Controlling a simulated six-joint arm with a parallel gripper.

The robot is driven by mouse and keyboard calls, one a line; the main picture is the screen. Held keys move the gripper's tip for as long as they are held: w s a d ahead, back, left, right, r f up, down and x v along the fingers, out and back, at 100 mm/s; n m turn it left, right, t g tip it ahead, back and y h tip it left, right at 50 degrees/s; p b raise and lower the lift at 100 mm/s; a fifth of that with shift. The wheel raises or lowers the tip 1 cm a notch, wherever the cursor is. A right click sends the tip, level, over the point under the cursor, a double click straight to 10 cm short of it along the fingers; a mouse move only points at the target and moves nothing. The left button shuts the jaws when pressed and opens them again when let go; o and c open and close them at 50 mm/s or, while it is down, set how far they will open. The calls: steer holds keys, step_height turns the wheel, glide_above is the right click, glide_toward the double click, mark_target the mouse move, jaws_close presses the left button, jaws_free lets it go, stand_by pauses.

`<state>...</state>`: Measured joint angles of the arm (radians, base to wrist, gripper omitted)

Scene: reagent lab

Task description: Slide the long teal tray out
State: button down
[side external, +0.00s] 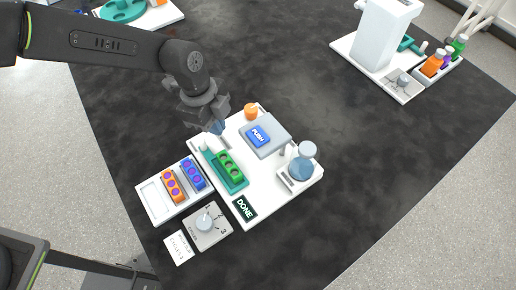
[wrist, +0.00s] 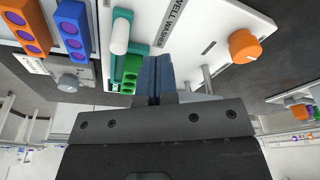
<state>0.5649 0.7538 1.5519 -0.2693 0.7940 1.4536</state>
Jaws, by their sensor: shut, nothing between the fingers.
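The long teal tray (side external: 238,186) lies on the white washer base, with a green well strip (side external: 230,167) on it. A white upright peg (side external: 203,145) stands at the tray's back end. In the wrist view the teal tray (wrist: 113,68), the white peg (wrist: 120,36) and part of the green strip (wrist: 131,68) show left of my fingers. My gripper (side external: 217,128) is shut and empty, with blue-grey fingers. It is above the back of the washer, close to the peg and apart from it. In the wrist view the fingers (wrist: 158,75) hide part of the strip.
A white rack (side external: 152,204) with orange and blue strips is left of the washer. A grey dial (side external: 205,222) is in front. The washer carries an orange knob (side external: 251,112), a blue PUSH button (side external: 258,135) and a flask (side external: 302,167). The black bench (side external: 400,150) is clear at right.

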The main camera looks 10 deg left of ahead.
steer(key=shift+r, duration=1.8)
steer(key=s+a+r+n+t, duration=0.2)
steer(key=a+r+n, duration=0.3)
steer(key=a+r, duration=0.35)
steer(key=s+a+r+n+t, duration=0.1)
steer(key=s+a+r+n, duration=0.2)
steer(key=a+r+n, duration=0.35)
steer(key=s+a+r+n+t+y, duration=0.2)
steer(key=s+a+n+t, duration=0.1)
steer(key=s+a+n, duration=0.6)
steer(key=s+a, duration=0.4)
steer(key=a, duration=0.1)
steer(key=shift+s+a+r, duration=0.2)
steer(key=shift+s+r, duration=0.05)
steer(key=shift+s, duration=0.15)
steer(key=shift+n, duration=0.25)
